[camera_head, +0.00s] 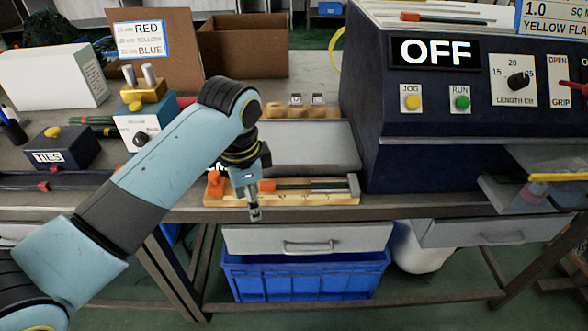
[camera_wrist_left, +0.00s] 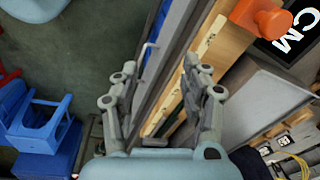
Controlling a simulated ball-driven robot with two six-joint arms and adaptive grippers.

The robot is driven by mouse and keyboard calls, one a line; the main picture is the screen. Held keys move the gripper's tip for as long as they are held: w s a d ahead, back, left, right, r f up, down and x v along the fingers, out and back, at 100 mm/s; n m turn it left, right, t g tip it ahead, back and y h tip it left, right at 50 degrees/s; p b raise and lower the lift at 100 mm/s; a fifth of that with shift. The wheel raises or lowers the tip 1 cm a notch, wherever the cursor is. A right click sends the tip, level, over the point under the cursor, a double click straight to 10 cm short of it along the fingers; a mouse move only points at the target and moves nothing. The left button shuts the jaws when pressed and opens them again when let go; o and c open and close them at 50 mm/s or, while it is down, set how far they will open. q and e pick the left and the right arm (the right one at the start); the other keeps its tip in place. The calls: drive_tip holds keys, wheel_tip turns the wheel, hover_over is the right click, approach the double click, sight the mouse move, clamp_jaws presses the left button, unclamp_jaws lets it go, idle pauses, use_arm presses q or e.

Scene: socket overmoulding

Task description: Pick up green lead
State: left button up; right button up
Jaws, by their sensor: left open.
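A dark green lead (camera_head: 308,184) with an orange end lies along a wooden board (camera_head: 290,199) at the table's front edge. The board has an orange block at its left end and a grey stop at its right. My left gripper (camera_head: 254,212) is in front of the board's left part, pointing down, apart from the lead. In the left wrist view, my left gripper (camera_wrist_left: 162,80) is open with nothing between its fingers. The board (camera_wrist_left: 222,47) and an orange knob (camera_wrist_left: 262,20) show there beyond the right finger. My right gripper is not in view.
A dark blue machine (camera_head: 425,135) showing OFF stands right of the board. A grey tray (camera_head: 310,150) lies behind it. A blue TIES box (camera_head: 62,148) and a dial box (camera_head: 140,130) stand left. A drawer (camera_head: 308,239) and blue crate (camera_head: 300,280) are below.

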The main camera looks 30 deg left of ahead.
use_arm(q)
drive_tip(key=w+r+m+g, duration=0.1)
drive_tip(key=w+r+m, duration=0.3)
drive_tip(key=w+r, duration=0.35)
hover_over(273, 183)
drive_tip(key=f, duration=0.5)
drive_tip(key=shift+s+d+f, duration=0.25)
drive_tip(key=shift+s+f, duration=0.05)
drive_tip(key=f, duration=0.3)
drive_tip(key=f+b, duration=0.1)
drive_tip(key=f, duration=0.1)
drive_tip(key=shift+w+a+f, duration=0.15)
drive_tip(key=shift+w+a, duration=0.1)
clamp_jaws()
